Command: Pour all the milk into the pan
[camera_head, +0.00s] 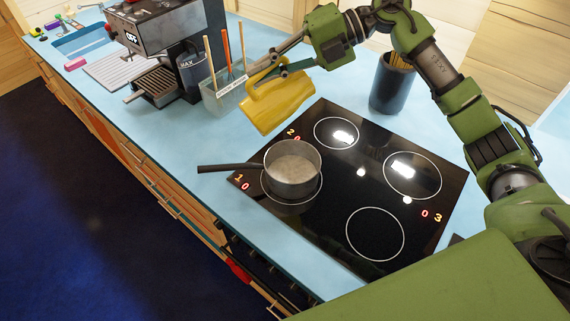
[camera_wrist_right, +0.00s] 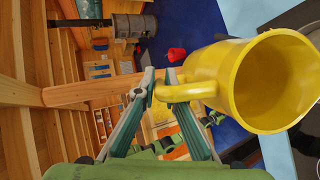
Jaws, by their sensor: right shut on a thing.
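A yellow jug (camera_head: 280,101) is in my right gripper (camera_head: 268,70), which is shut on its handle. The jug hangs tilted over the counter at the back-left edge of the hob, apart from the pan. In the right wrist view, the jug (camera_wrist_right: 265,82) shows its open mouth and a yellow inside; I see no milk in the visible part. The right gripper (camera_wrist_right: 158,86) grips the handle there. A grey pan (camera_head: 292,176) stands upright on the front-left burner, handle to the left. Its inside looks pale; I cannot tell whether that is milk. My left gripper is not in view.
The black hob (camera_head: 330,225) has several rings, the others empty. A utensil holder (camera_head: 222,95) and a coffee machine (camera_head: 165,50) stand at the left. A dark container (camera_head: 392,85) stands behind the hob. The blue counter (camera_head: 225,145) is clear left of the pan.

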